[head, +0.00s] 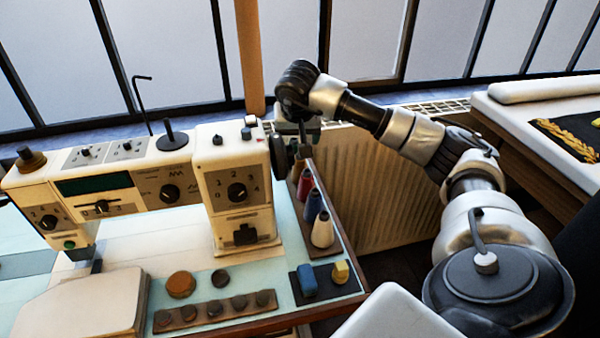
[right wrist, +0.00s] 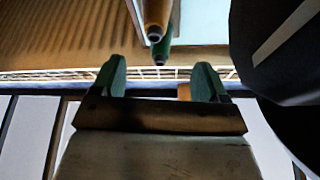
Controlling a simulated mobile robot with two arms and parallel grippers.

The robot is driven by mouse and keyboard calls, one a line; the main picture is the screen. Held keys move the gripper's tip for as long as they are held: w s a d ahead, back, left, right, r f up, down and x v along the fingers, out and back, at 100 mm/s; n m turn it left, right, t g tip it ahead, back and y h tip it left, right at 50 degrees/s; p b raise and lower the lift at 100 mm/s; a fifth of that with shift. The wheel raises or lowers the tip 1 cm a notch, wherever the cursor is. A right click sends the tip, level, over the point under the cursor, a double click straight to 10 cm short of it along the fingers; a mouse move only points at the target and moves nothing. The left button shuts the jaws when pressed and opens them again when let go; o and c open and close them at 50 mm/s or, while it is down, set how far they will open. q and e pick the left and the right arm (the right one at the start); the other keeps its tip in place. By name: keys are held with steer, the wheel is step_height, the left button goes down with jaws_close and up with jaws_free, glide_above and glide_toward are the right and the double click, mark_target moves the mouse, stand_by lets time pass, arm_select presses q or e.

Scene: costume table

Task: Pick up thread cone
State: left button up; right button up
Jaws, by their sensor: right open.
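Several thread cones stand in a row on a wooden rack along the right end of the table in the head view: a white one (head: 322,229) nearest, then a blue one (head: 313,204) and a red one (head: 304,181). The far end of the row is partly hidden beneath my right gripper (head: 303,133), which points down there. In the right wrist view my right gripper (right wrist: 162,70) has its two fingers spread with nothing between them. Just beyond them show the tips of an orange-brown cone (right wrist: 155,15) and a green cone (right wrist: 161,53). My left gripper is not in view.
A cream sewing machine (head: 235,190) with its handwheel (head: 278,160) stands close left of the cones. A ribbed radiator (head: 385,190) is to the right. A blue block (head: 307,279) and a yellow block (head: 341,271) lie at the table's front right corner.

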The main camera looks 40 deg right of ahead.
mark_target(300, 160)
steer(key=x, duration=0.5)
steer(key=f, duration=0.2)
steer(key=d+f, duration=0.1)
steer(key=f, duration=0.1)
steer(key=shift+w+d+f, duration=0.15)
steer(key=shift+f, duration=0.2)
steer(key=shift+w+d+f, duration=0.1)
steer(key=shift+w+f, duration=0.05)
steer(key=shift+f, duration=0.15)
steer(key=c, duration=1)
steer(key=shift+c, duration=0.2)
steer(key=shift+r, duration=0.1)
